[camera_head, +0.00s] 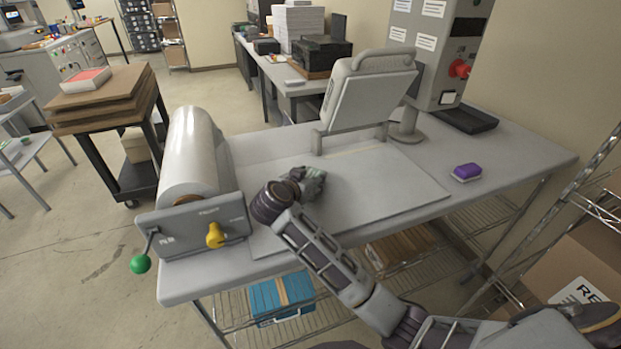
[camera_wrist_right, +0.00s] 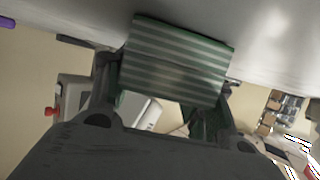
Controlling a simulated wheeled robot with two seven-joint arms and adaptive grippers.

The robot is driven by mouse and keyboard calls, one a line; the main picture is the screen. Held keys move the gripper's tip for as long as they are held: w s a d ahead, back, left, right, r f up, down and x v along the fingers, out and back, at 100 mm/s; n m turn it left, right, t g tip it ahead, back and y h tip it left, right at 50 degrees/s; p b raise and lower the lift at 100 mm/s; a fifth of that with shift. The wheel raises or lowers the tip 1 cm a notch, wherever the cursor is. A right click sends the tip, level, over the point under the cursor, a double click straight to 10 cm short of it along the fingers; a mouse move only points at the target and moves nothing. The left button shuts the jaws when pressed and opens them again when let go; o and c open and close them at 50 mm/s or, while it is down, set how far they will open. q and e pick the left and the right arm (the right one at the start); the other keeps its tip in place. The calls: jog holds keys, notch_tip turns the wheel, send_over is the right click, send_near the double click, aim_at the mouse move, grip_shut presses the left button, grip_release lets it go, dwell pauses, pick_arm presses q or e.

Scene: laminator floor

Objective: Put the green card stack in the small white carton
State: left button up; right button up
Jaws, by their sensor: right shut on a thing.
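My right gripper (camera_head: 308,184) is over the laminator table's grey board, just right of the large white roll. In the right wrist view, my right gripper (camera_wrist_right: 172,95) is shut on the green card stack (camera_wrist_right: 178,58), a block with green and pale stripes, with a finger at each side. In the head view the stack is hard to make out at the gripper. I cannot make out the small white carton for certain; a low white box with a red top (camera_head: 86,79) sits on the brown boards at the left. My left gripper is not in view.
The white roll (camera_head: 194,150) and its panel with yellow and green knobs stand at the table's left. A grey tilted machine head (camera_head: 366,92) stands behind the board (camera_head: 390,190). A purple block (camera_head: 467,172) lies at the right. The table's front right is clear.

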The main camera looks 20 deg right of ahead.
jog(key=o, duration=1.1)
jog(key=shift+f, duration=0.1)
jog(key=b+v, duration=0.1)
jog(key=v, duration=1.1)
